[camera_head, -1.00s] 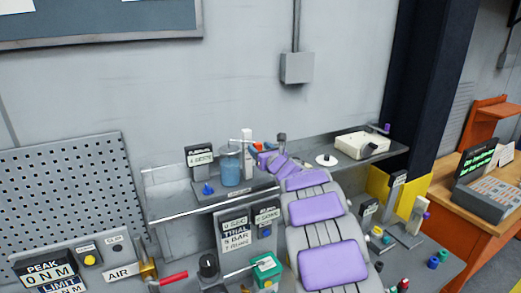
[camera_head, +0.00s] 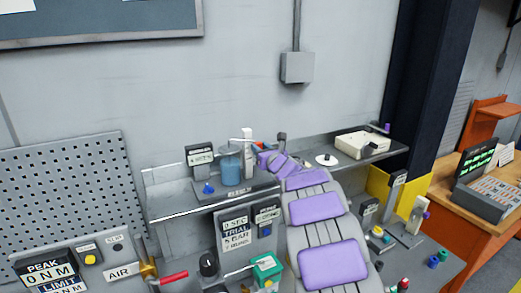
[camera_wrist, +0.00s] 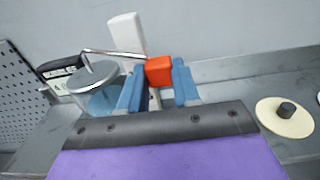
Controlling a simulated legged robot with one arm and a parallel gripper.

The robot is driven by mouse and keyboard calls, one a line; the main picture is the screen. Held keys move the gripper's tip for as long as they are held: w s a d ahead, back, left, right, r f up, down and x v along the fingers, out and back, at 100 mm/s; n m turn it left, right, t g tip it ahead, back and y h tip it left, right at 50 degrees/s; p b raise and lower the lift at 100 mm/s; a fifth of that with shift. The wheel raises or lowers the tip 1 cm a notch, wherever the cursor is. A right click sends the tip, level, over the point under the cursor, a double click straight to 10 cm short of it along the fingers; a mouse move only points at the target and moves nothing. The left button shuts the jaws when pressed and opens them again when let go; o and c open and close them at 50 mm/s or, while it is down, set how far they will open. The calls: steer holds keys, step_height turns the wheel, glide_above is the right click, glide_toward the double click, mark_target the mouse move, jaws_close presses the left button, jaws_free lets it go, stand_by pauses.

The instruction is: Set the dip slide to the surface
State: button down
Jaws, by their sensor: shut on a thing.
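The dip slide has a white upright post (camera_wrist: 127,38), a thin metal rod and an orange block (camera_wrist: 159,71). The rod reaches left over a blue jar (camera_wrist: 100,97) with a round grey top. My gripper (camera_wrist: 159,88) has its blue fingers on either side of the orange block and is shut on it. In the head view, the post (camera_head: 247,152) stands on the shelf right of the blue jar (camera_head: 231,167), with my gripper (camera_head: 258,147) beside it. The rod's lower end and the liquid surface cannot be made out.
A small display (camera_head: 200,157) and a blue knob (camera_head: 207,188) are left of the jar. A pale disc with a dark knob (camera_head: 326,160) and a cream box (camera_head: 362,145) are on the shelf to the right. The wall stands close behind.

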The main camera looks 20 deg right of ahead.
steer(key=shift+r+b, duration=0.45)
steer(key=shift+r, duration=0.95)
steer(key=c, duration=0.8)
jaws_free()
steer(key=shift+f, duration=0.1)
steer(key=s+b, duration=0.2)
steer(key=s, duration=1.5)
steer(key=shift+s+d+f+b, duration=0.15)
steer(key=shift+d+b, duration=0.2)
steer(key=shift+b, duration=0.05)
steer(key=shift+d, duration=0.1)
